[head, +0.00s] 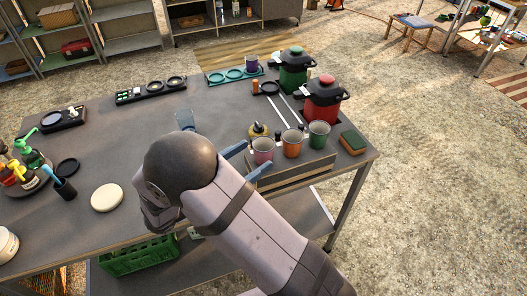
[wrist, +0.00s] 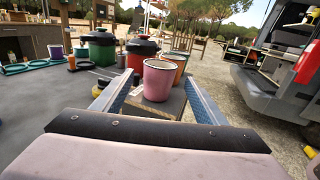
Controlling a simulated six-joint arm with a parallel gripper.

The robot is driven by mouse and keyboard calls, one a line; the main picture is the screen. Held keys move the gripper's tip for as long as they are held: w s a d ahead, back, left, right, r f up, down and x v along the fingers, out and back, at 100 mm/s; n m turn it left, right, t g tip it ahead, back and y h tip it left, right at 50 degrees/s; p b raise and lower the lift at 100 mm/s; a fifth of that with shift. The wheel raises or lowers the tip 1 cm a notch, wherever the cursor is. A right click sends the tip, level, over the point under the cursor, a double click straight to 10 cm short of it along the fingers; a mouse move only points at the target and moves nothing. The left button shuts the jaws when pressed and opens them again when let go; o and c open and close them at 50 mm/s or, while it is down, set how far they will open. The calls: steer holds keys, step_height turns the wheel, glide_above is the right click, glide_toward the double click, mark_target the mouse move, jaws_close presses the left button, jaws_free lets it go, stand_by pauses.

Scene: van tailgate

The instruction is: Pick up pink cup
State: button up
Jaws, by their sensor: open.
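The pink cup (head: 263,150) stands upright at the left end of a row of cups on a low wooden board, near the table's front edge. In the wrist view the pink cup (wrist: 159,79) is centred between my two fingers, a little beyond their tips or near them; I cannot tell exactly. My gripper (head: 245,160) is open and empty, its blue fingers pointing toward the cup. The gripper also shows in the wrist view (wrist: 158,86). My arm hides part of the table.
An orange cup (head: 292,144) and a green cup (head: 319,134) stand close to the right of the pink cup. A red pot (head: 322,100) and a green pot (head: 293,75) are further back.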

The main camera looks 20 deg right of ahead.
mark_target(255, 153)
steer(key=x, duration=0.2)
steer(key=p+x, duration=0.1)
steer(key=shift+w+d+r, duration=0.15)
steer(key=shift+d+r, duration=0.1)
steer(key=shift+d, duration=0.1)
steer(key=shift+w+d+f+p, duration=0.1)
steer(key=shift+w+d+p, duration=0.2)
steer(key=shift+d, duration=0.3)
steer(key=c, duration=1.2)
steer(key=shift+c, duration=0.2)
step_height(255, 153, up, 10)
